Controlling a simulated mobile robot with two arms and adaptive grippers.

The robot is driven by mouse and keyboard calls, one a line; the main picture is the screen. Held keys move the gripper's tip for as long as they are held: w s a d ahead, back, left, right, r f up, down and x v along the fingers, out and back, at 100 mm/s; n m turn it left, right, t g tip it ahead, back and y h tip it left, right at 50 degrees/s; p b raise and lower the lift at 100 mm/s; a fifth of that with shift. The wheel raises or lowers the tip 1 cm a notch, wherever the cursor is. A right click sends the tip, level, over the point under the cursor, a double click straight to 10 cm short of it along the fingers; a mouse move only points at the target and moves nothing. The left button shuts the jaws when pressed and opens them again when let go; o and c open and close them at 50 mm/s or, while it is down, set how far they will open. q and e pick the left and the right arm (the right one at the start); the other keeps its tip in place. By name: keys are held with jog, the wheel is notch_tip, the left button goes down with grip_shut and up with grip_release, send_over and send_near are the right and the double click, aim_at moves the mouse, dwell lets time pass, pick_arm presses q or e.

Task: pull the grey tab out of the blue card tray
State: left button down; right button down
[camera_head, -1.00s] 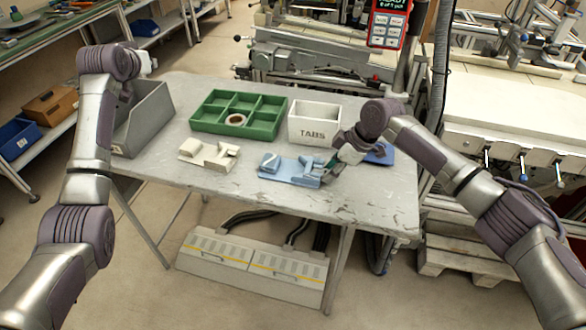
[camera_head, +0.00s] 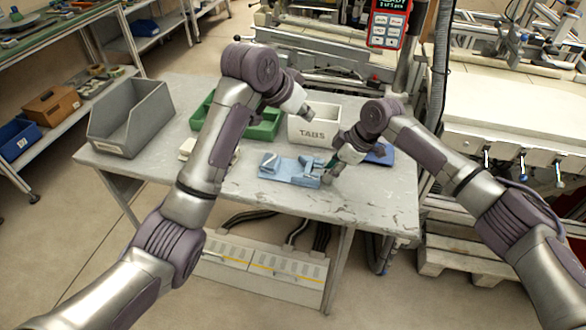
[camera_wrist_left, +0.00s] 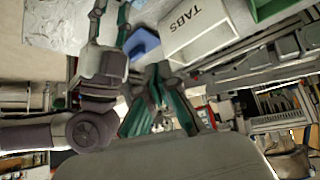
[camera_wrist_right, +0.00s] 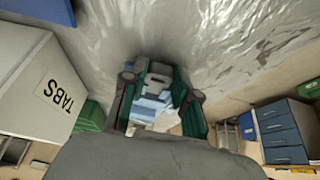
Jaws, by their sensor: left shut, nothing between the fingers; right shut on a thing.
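The light blue card tray (camera_head: 290,170) lies near the middle of the table. My right gripper (camera_head: 328,174) is low at its right end. In the right wrist view my right gripper (camera_wrist_right: 156,72) is shut on a small grey piece, which looks like the grey tab (camera_wrist_right: 157,79); the blue tray (camera_wrist_right: 150,106) shows between the fingers. How far the tab sits in the tray is hidden.
The white TABS box (camera_head: 312,134) stands behind the tray. A green divided tray (camera_head: 266,130) is partly behind my left arm, as is a cream piece (camera_head: 186,148). A grey bin (camera_head: 130,122) stands at left; a blue item (camera_head: 381,154) lies at right. The right front table is clear.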

pick_arm(q)
send_near(309, 166)
jog(key=w+d+f, duration=0.1)
jog(key=w, duration=0.1)
jog(key=w+d+f, duration=0.1)
jog(key=d+f, duration=0.1)
jog(key=shift+w+d+f, duration=0.1)
jog(key=shift+w+d, duration=0.15)
jog(key=shift+w, duration=0.15)
jog(key=shift+f, duration=0.75)
dwell(1.3)
jog(key=shift+f, duration=0.45)
pick_arm(e)
jog(key=shift+r, duration=0.15)
